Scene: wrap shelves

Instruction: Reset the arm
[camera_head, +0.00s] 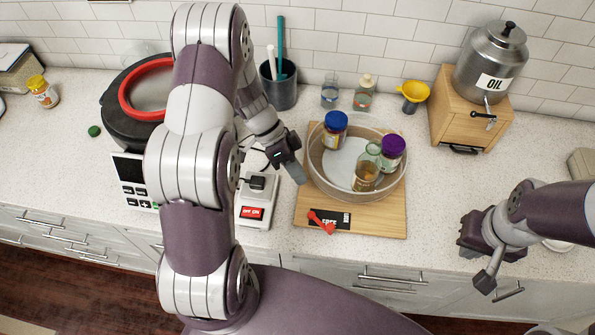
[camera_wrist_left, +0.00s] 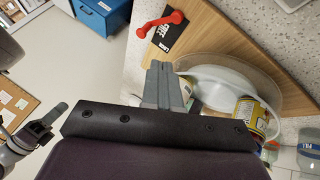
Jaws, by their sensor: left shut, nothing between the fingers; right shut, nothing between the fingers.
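My left arm comes up through the left middle of the head view and bends down to the counter. My left gripper (camera_head: 297,174) is shut and empty, at the left edge of the round clear container (camera_head: 314,155). In the left wrist view its fingers (camera_wrist_left: 160,78) are pressed together with nothing between them, with the container (camera_wrist_left: 262,80) beyond. My right gripper (camera_head: 487,283) is at the right, in front of the counter's edge, and is shut and empty.
The container holds a blue-lidded jar (camera_head: 335,130), a purple-lidded jar (camera_head: 392,153) and a glass bottle (camera_head: 367,168). It stands on a wooden board (camera_head: 375,223) with a red object (camera_head: 322,222). A power strip (camera_head: 257,200) lies left of the board. An oil dispenser (camera_head: 492,60) stands back right.

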